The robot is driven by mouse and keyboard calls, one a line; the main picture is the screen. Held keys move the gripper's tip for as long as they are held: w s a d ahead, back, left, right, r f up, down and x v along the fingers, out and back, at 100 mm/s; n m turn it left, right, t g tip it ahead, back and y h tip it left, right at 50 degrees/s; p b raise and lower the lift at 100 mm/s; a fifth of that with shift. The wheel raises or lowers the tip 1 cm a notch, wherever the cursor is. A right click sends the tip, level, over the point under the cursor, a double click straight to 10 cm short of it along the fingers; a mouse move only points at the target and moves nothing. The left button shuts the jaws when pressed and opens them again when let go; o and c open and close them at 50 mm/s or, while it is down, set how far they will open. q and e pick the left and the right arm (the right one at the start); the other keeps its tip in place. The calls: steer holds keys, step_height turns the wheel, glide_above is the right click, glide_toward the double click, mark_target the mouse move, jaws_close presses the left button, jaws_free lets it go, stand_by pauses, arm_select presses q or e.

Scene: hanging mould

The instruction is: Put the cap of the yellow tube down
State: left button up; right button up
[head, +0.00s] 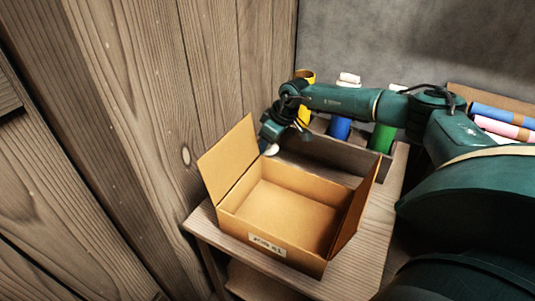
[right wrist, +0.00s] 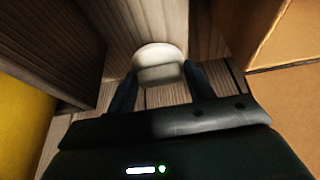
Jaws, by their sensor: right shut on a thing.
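The white cap (right wrist: 160,62) is between the two dark fingers of my right gripper (right wrist: 160,78) in the right wrist view. My left gripper is out of view.
An open, empty cardboard box (head: 285,210) takes up most of the table (head: 373,245). Behind it a low wooden rack (head: 325,157) has a blue tube (head: 340,128) and a green tube (head: 381,138). A plank wall (head: 215,75) is close on the left.

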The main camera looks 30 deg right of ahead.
mark_target(270, 147)
step_height(270, 147, down, 4)
steer(key=shift+f+b, duration=0.1)
steer(key=shift+b, duration=0.45)
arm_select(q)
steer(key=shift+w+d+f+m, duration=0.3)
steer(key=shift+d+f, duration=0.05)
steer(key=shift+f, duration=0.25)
arm_select(e)
steer(key=o, duration=1)
steer(key=shift+c, duration=0.2)
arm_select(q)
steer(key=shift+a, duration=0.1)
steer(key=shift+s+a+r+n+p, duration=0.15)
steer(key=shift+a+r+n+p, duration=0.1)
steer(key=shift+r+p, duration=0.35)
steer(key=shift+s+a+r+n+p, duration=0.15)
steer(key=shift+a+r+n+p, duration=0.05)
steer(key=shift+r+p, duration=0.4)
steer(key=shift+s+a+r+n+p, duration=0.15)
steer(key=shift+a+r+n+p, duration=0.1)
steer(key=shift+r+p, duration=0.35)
arm_select(e)
steer(key=v, duration=1.2)
